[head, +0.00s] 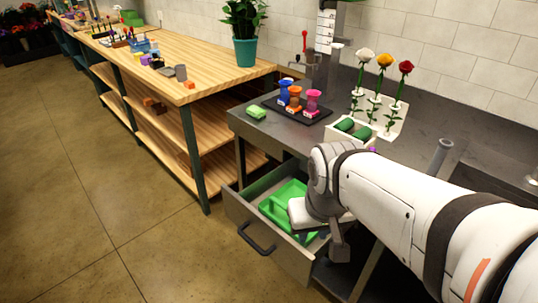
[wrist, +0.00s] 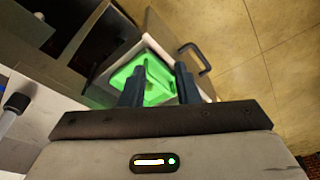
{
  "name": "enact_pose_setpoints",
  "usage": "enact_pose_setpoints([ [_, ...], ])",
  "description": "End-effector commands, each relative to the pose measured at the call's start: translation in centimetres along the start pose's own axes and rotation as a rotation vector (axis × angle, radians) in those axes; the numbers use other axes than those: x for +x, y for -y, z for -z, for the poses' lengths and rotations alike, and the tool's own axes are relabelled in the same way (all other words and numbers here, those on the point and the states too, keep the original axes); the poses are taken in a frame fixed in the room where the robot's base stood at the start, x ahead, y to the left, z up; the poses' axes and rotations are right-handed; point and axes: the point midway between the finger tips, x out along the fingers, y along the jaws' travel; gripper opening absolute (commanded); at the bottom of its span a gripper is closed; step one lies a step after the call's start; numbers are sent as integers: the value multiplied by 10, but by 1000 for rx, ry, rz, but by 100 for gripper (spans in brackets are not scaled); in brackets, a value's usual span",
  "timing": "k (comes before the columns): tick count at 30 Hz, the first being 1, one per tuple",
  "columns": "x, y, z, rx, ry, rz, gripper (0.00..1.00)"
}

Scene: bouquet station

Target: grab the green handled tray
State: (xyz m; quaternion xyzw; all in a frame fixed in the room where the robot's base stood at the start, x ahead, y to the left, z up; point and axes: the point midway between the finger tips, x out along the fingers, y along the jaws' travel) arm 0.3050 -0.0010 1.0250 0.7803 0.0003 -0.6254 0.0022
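The green tray (head: 272,205) lies inside an open grey drawer (head: 251,218) under the counter. It also shows in the wrist view (wrist: 158,92), behind my fingers, with a raised green strip that looks like its handle (wrist: 148,70). My gripper (wrist: 160,72) is open, its two dark fingers apart with green tray showing between them. I cannot tell whether the fingers touch the tray. In the head view my wrist is over the right side of the drawer and hides part of the tray.
The drawer has a dark bar handle (head: 257,239) on its front. A wooden workbench (head: 222,78) stands to the left. Floor in front is clear.

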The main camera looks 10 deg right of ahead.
Motion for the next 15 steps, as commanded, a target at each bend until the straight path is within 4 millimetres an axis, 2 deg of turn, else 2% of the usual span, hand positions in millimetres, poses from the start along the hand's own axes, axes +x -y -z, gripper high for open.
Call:
enact_pose_setpoints([
  [10, 2, 0, 1, -15, 2, 0, 28],
  [15, 16, -13, 18, -184, 25, -3, 28],
])
